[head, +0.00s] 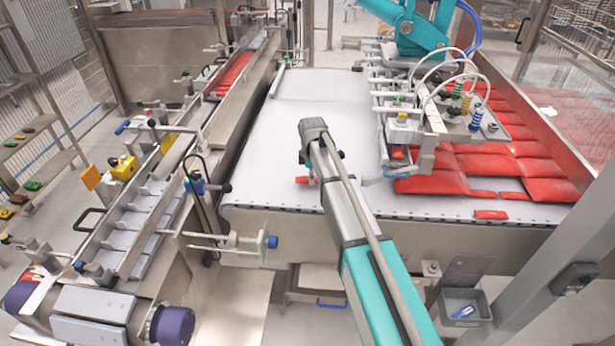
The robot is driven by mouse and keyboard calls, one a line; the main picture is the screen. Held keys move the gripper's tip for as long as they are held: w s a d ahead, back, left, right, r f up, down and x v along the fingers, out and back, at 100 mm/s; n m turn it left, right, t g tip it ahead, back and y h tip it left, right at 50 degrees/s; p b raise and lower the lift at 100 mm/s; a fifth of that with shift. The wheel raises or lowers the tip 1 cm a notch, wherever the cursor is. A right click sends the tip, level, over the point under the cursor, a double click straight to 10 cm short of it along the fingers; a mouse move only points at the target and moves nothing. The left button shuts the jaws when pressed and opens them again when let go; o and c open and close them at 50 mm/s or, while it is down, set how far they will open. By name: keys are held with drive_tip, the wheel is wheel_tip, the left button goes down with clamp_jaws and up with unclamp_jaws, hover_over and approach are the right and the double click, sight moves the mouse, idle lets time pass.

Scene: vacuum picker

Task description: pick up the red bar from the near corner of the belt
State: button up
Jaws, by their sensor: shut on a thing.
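My gripper (309,172) is over the white belt (270,130), mostly hidden behind my own wrist and forearm. It is shut on a red bar (302,180), of which only a small end shows to the left of my arm. I cannot tell whether this bar touches the belt or hangs just above it. Another small red piece (490,214) lies flat at the belt's near edge on the right.
Red packs (515,168) cover the belt's right side. A picker head with hoses and suction cups (440,105) stands over them. A rail with a blue knob (272,242) juts out at the near left. The belt's left half is clear.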

drive_tip(key=shift+r+p, duration=0.4)
drive_tip(key=shift+r, duration=0.3)
drive_tip(key=s+d+r+p, duration=0.4)
drive_tip(key=s+r+p, duration=0.6)
drive_tip(key=s, duration=0.3)
drive_tip(key=shift+s, duration=0.25)
